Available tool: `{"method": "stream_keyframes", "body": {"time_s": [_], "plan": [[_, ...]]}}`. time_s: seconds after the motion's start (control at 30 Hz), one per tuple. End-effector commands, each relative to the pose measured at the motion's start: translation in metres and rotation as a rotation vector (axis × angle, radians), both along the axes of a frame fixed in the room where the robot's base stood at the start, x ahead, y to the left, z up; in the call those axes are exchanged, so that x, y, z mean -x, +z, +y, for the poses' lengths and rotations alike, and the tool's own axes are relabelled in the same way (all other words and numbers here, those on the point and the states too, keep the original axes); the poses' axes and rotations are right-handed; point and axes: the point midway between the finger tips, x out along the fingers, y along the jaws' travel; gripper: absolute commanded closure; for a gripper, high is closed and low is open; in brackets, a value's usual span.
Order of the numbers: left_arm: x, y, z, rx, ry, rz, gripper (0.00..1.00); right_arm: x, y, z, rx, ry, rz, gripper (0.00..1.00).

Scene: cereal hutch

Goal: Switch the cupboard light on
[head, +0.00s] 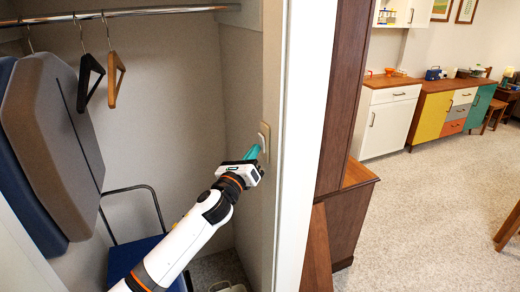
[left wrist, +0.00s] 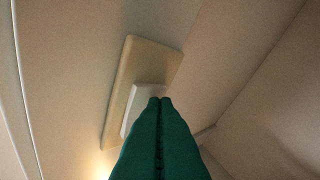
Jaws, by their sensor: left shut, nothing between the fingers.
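The light switch (head: 263,141) is on the cupboard's right inner wall, a pale rocker on a beige plate. It also shows in the left wrist view, where the beige plate (left wrist: 150,62) carries a raised white rocker (left wrist: 146,97). My left gripper (head: 253,152) is shut and empty, its teal fingertips at the lower part of the switch. In the left wrist view the green fingertips (left wrist: 160,100) overlap the rocker's lower right part. I cannot tell whether they touch it. The right gripper is not in view.
A metal rail (head: 120,14) with a black hanger (head: 89,80) and a wooden hanger (head: 115,78) spans the cupboard top. Folded chairs or cushions (head: 55,135) lean at left. The white door frame (head: 306,140) stands just right of the switch. A blue-seated chair (head: 135,258) is below.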

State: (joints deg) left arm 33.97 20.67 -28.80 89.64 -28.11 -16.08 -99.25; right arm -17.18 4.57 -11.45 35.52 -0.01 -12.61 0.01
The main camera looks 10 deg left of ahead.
Motion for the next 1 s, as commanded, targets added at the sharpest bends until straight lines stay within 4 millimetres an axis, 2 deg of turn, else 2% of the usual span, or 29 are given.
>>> {"method": "stream_keyframes", "body": {"time_s": [0.43,0.77,1.0], "plan": [[0.008,0.002,0.012,-0.002,0.0,0.0,1.0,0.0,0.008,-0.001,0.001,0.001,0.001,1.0],[0.009,0.002,0.014,0.0,0.0,0.0,1.0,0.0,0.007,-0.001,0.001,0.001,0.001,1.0],[0.02,0.005,0.03,-0.003,0.002,0.001,1.0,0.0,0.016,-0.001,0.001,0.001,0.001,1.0]]}}
